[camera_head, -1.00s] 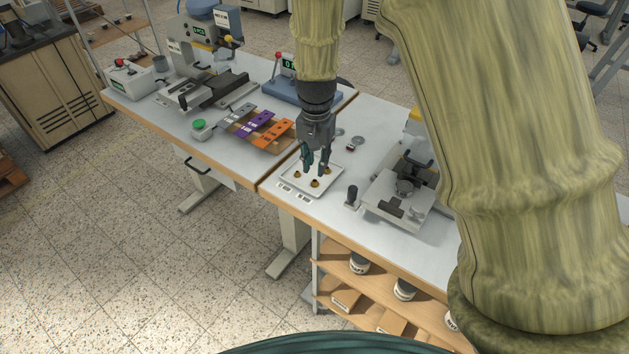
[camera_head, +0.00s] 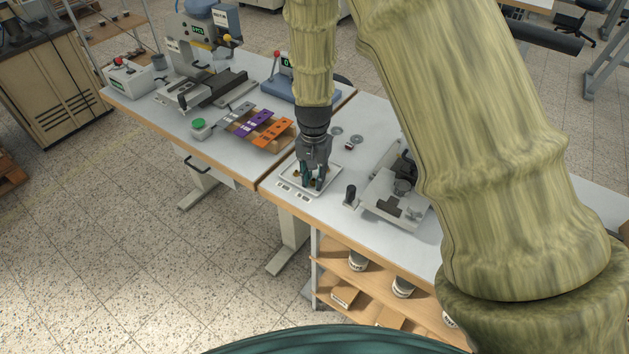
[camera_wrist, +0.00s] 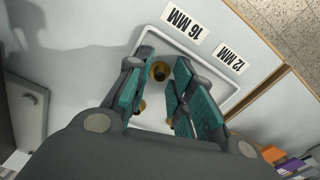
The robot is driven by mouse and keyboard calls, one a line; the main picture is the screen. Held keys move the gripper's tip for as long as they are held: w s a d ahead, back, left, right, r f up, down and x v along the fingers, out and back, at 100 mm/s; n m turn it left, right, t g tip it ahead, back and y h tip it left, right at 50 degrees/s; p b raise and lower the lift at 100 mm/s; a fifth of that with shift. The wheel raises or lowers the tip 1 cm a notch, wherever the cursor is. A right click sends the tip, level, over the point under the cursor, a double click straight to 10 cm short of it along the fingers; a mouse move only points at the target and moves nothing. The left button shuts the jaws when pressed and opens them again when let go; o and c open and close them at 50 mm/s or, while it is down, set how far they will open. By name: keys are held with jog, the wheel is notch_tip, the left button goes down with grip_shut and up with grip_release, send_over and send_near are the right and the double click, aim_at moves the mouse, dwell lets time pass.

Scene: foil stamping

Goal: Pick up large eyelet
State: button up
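A white tray (camera_head: 337,172) on the right-hand table holds small brass eyelets. In the wrist view, one eyelet (camera_wrist: 160,71) stands in the tray (camera_wrist: 215,76) between my fingertips, near the 16 MM label (camera_wrist: 184,20). Two more eyelets, one at the left finger (camera_wrist: 140,107) and one by the right fingers (camera_wrist: 170,122), are partly hidden by the teal finger pads. My gripper (camera_head: 312,184) is low over the tray, fingers pointing down; it also shows in the wrist view (camera_wrist: 164,65). It is open, with a gap around the first eyelet. I cannot tell its size for sure.
A 12 MM label (camera_wrist: 230,58) lies beside the tray. A small dark post (camera_head: 350,195) and a grey press fixture (camera_head: 398,200) stand to the right. Orange and purple strips (camera_head: 258,124) lie on the left table. The tray's rim surrounds my fingers closely.

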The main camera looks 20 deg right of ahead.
jog(key=c, duration=0.5)
jog(key=shift+r, duration=0.15)
jog(key=shift+r, duration=0.45)
jog(key=shift+s+a+r+b, duration=0.15)
jog(key=shift+r+b, duration=0.15)
jog(key=shift+r, duration=0.3)
jog(key=shift+s+r+b, duration=0.1)
jog(key=shift+r+b, duration=0.2)
jog(key=shift+r, duration=0.3)
jog(key=s+a, duration=0.2)
jog(key=s, duration=0.2)
jog(key=s+a+r+b, duration=0.1)
jog(key=s+a, duration=0.1)
jog(key=s, duration=0.3)
jog(key=s+a+b, duration=0.1)
jog(key=s+a, duration=0.2)
jog(key=s, duration=0.1)
jog(key=shift+s+r, duration=0.25)
jog(key=shift+s, duration=0.15)
grip_shut()
jog(key=shift+r+p, duration=1.6)
jog(key=shift+p, duration=0.2)
notch_tip(320, 180, up, 3)
jog(key=p, duration=0.3)
